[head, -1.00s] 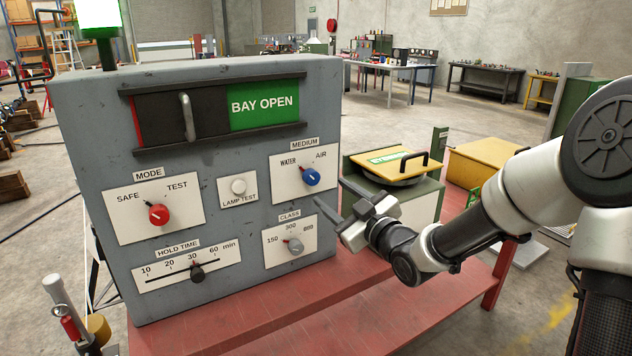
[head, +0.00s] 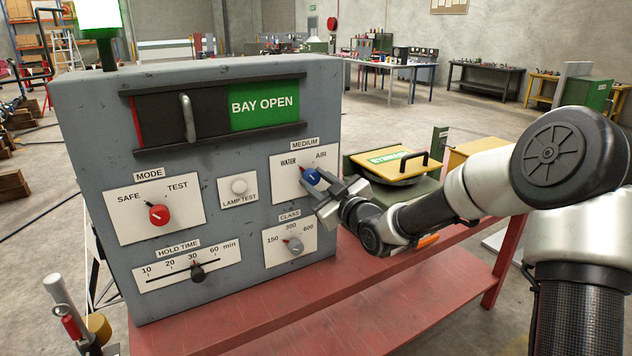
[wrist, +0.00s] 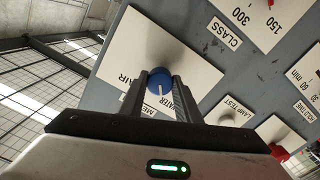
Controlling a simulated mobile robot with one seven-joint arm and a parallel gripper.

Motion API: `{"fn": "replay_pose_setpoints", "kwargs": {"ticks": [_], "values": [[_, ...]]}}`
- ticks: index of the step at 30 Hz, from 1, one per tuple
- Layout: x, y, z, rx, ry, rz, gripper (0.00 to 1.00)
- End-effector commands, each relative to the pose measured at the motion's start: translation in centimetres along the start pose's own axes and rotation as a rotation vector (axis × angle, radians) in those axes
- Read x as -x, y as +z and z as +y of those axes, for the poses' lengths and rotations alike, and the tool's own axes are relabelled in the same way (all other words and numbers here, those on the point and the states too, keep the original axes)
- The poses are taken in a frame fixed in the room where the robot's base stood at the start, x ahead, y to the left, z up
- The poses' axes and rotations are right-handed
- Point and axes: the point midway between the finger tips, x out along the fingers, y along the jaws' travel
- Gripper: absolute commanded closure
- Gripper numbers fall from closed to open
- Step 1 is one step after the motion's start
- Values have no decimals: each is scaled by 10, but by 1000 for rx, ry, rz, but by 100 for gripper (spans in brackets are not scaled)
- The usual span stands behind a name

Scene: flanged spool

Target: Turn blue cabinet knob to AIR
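The blue knob (head: 311,177) is on the MEDIUM plate (head: 290,163) at the right of the grey cabinet front, with WATER at its upper left and AIR at its upper right. Its pointer leans toward WATER in the head view. My gripper (head: 312,196) is at the knob, reaching in from the lower right. In the wrist view the knob (wrist: 159,78) shows between the tips of my two fingers (wrist: 161,90), which stand apart on either side of it. I cannot see firm contact. The fingers partly cover the plate's lower right.
The red MODE knob (head: 159,214), LAMP TEST button (head: 239,186) and HOLD TIME slider (head: 197,273) are further left. The cabinet stands on a red bench (head: 250,325). A yellow-lidded box (head: 392,160) stands behind my arm.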

Motion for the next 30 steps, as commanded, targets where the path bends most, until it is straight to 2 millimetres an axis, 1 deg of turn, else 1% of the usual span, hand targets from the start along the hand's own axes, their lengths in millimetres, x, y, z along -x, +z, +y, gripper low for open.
{"fn": "replay_pose_setpoints", "kwargs": {"ticks": [1, 3, 8, 14, 20, 30], "values": [[0, 0, 0, 0, 0, 0, 81], [0, 0, 0, 0, 0, 0, 92], [0, 0, 0, -5, 0, 0, 92], [0, 1, 0, -59, 0, 0, 92], [0, 1, -1, -184, 0, -1, 92], [0, 0, 0, -499, 0, 0, 92]]}}
